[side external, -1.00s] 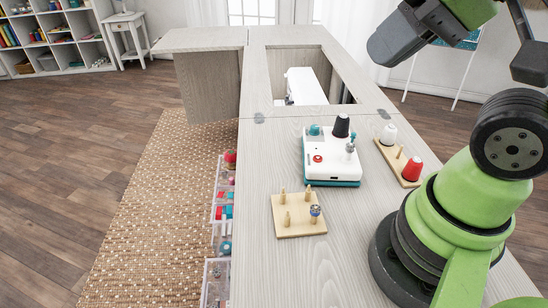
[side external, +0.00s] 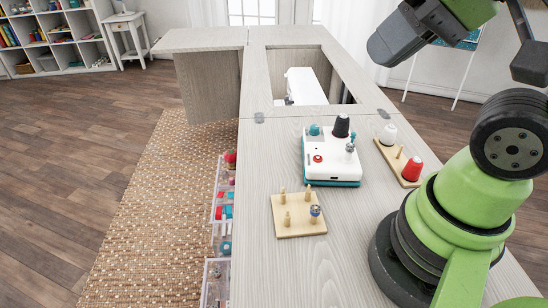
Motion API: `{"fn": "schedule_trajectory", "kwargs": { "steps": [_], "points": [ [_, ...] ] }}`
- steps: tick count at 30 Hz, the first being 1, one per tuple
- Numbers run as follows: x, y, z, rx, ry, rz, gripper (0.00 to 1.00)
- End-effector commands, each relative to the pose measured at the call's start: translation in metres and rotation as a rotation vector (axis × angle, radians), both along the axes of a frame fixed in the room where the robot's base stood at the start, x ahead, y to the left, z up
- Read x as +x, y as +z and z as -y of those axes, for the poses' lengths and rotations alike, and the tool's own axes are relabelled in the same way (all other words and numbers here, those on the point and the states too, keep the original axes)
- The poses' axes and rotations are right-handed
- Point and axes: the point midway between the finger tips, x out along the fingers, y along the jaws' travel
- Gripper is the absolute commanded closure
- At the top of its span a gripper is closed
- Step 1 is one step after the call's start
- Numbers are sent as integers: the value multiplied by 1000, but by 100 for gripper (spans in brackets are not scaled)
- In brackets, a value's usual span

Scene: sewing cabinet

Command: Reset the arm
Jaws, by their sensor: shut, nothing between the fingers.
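My arm stands at the right of the side external view, with its base on the cabinet top and its upper links raised to the top right corner. Parts of it run out of the frame. I cannot make out the fingers of my gripper in this view. Nothing held by my arm is visible.
A white and teal box (side external: 318,172) carries spools and small parts on the cabinet top (side external: 265,270). A pegged wooden board (side external: 290,230) lies in front, and a spool stand (side external: 388,157) with white and red spools lies close to my base. Clear drawers (side external: 216,270) hang open at the left.

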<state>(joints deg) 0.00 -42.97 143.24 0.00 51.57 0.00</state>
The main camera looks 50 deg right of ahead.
Motion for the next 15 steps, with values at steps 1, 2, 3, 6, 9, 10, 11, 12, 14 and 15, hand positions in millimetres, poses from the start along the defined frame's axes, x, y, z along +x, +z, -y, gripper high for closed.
{"fn": "schedule_trajectory", "kwargs": {
  "steps": [1, 2, 3, 6, 9, 10, 11, 12, 14, 15],
  "points": [
    [0, 0, 0, 0, 0, 0, 100],
    [0, 0, 0, 0, 0, 0, 100],
    [0, 0, 0, 0, 0, 0, 100],
    [1, 0, 0, 5, -7, -5, 100],
    [4, -3, 0, 44, -49, -40, 100],
    [6, -4, 0, 65, -73, -57, 100],
    [9, -6, 0, 92, -103, -81, 100],
    [12, -9, 0, 135, -152, -117, 100],
    [20, -14, 1, 213, -246, -184, 100],
    [25, -19, 2, 273, -319, -232, 100]
  ]
}}
